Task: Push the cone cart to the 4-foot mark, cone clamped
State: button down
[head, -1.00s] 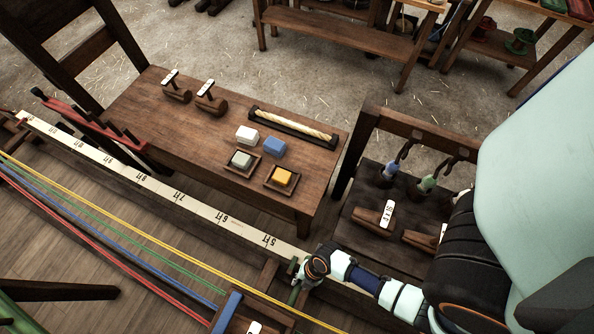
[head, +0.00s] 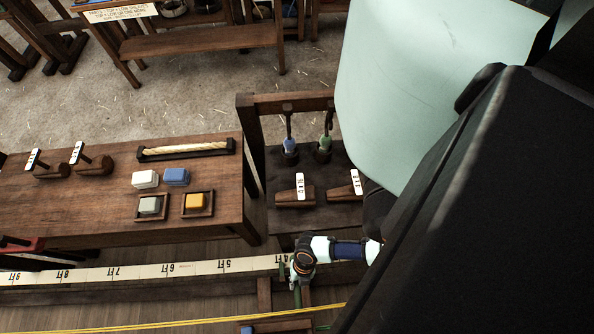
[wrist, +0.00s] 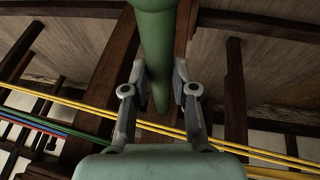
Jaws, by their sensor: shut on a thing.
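My gripper (head: 299,274) is beside the ruled white measuring strip (head: 140,270), just right of its 4 FT label (head: 283,262). In the wrist view my gripper (wrist: 157,85) has its fingers on either side of a green upright post (wrist: 155,50) and is shut on it. The post also shows below the gripper in the head view (head: 297,297). Dark wooden framing (head: 264,297) shows around it, probably part of the cart.
Yellow strands (head: 130,325) run along the near side; the wrist view also shows blue, red and green strands (wrist: 45,130). A wooden table (head: 90,215) with coloured blocks and a rope sample (head: 188,149) stands behind the strip. A small stand (head: 330,215) with tagged wooden blocks is right of it.

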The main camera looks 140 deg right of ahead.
jog(key=shift+a+f, duration=0.1)
jog(key=c, duration=0.9)
grip_release()
jog(key=shift+s, duration=0.1)
jog(key=shift+c, duration=0.2)
jog(key=v, duration=1.2)
